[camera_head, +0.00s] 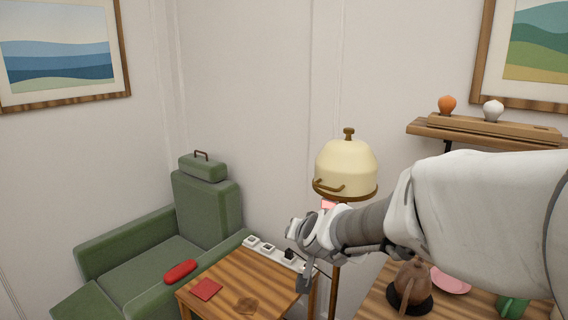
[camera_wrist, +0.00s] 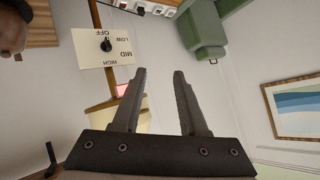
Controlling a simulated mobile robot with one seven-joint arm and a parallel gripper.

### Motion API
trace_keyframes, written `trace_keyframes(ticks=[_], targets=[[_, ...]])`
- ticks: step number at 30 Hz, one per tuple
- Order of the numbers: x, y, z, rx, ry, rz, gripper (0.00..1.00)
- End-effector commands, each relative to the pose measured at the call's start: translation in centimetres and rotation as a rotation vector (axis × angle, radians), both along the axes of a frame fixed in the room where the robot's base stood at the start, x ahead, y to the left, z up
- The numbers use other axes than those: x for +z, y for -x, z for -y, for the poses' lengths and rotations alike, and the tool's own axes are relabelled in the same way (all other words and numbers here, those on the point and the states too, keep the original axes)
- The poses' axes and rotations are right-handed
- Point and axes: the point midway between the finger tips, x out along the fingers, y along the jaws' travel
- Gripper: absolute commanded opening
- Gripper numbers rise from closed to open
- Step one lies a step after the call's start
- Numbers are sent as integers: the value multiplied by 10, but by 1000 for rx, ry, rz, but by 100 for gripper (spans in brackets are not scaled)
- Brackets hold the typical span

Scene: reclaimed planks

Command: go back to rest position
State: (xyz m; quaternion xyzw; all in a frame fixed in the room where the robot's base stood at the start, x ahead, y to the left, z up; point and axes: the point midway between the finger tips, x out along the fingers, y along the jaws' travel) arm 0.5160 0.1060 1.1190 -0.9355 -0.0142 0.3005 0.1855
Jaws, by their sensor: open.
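My gripper is open with nothing between its fingers, as the wrist view (camera_wrist: 159,73) shows. In the head view my arm reaches in from the right, with its end in front of the lamp pole and above the small wooden table (camera_head: 221,285). The lamp has a cream shade (camera_head: 346,165). A cream dial plate (camera_wrist: 88,49) with a black knob (camera_wrist: 106,45) appears upside down in the wrist view, marked OFF, LOW, MID and HIGH. The fingers are apart from the knob. I cannot tell which mark the knob points to.
A green armchair (camera_head: 145,258) with a red cushion (camera_head: 180,271) stands left. A power strip (camera_head: 268,249) and a red square (camera_head: 206,289) lie on the small table. A wall shelf (camera_head: 490,134) holds two bulbs. Below my arm are a brown jug (camera_head: 411,283) and a pink dish (camera_head: 452,281).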

Motion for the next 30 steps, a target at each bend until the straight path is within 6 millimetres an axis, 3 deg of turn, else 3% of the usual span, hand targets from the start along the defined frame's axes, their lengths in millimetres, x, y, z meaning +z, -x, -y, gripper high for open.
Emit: trace_keyframes(ticks=[1, 7, 12, 18, 24, 30], targets=[[16, 15, 5, 29, -2, -14, 42], [44, 86, 23, 150, 46, -119, 42], [54, 153, 49, 203, 135, -224, 42], [53, 225, 83, 199, 258, -357, 42], [49, 264, 104, 173, 329, -438, 42], [47, 270, 107, 168, 340, -455, 42]])
